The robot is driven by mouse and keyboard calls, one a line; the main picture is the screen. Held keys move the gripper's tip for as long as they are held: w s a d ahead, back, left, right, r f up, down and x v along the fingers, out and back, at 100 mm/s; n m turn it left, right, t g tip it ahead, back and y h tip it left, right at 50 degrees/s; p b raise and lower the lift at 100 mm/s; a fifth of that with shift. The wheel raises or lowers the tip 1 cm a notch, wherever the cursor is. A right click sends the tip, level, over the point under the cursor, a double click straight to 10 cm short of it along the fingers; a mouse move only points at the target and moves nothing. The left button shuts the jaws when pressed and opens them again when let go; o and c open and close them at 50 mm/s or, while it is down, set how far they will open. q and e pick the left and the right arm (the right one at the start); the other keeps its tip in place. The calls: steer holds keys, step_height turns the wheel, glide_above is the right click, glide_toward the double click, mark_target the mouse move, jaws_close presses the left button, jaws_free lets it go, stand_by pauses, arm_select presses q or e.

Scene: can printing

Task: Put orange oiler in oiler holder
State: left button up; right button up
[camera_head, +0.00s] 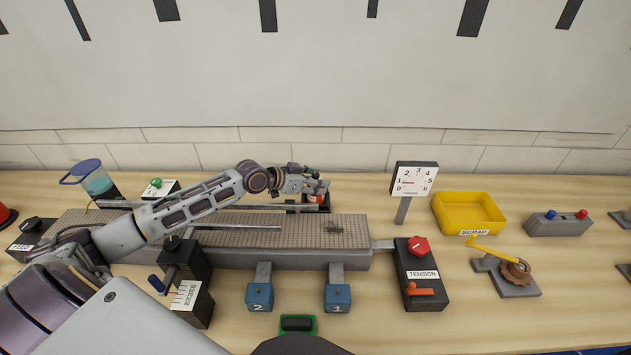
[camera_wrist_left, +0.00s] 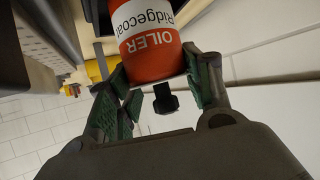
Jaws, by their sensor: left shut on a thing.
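The orange oiler (camera_wrist_left: 152,48), labelled "OILER Ridgecoat", is between the two green-padded fingers of my left gripper (camera_wrist_left: 160,92) in the left wrist view. A black nozzle end sticks out from it toward the wrist. In the head view my left gripper (camera_head: 316,182) is above the far side of the long bench fixture, shut on the oiler, of which a small orange patch (camera_head: 317,198) shows. A dark box-like holder (camera_head: 300,208) is right at the oiler's lower end. Whether the oiler is inside it or just above it, I cannot tell. My right gripper is out of view.
The long perforated bed (camera_head: 330,230) lies in front of the holder. A dial gauge (camera_head: 414,180), a yellow scrap tray (camera_head: 468,212) and a tension box (camera_head: 420,275) stand to the right. A blue jug (camera_head: 98,182) stands at the left. A tiled wall is behind.

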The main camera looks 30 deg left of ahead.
arm_select(q)
steer(key=o, duration=1.2)
steer(key=shift+o, duration=0.2)
steer(key=shift+a, duration=0.1)
steer(key=v, duration=0.5)
steer(key=shift+s+a+r, duration=0.15)
steer(key=shift+s, duration=0.2)
steer(key=shift+s+a+r, duration=0.35)
steer(key=shift+s+a, duration=0.1)
steer(key=shift+s, duration=0.05)
steer(key=shift+s+a+r+p, duration=0.15)
steer(key=shift+s+p, duration=0.15)
steer(key=shift+p, duration=0.2)
steer(key=shift+s+a+r+p, duration=0.1)
steer(key=shift+s+r+p, duration=0.2)
steer(key=shift+s+p, duration=0.1)
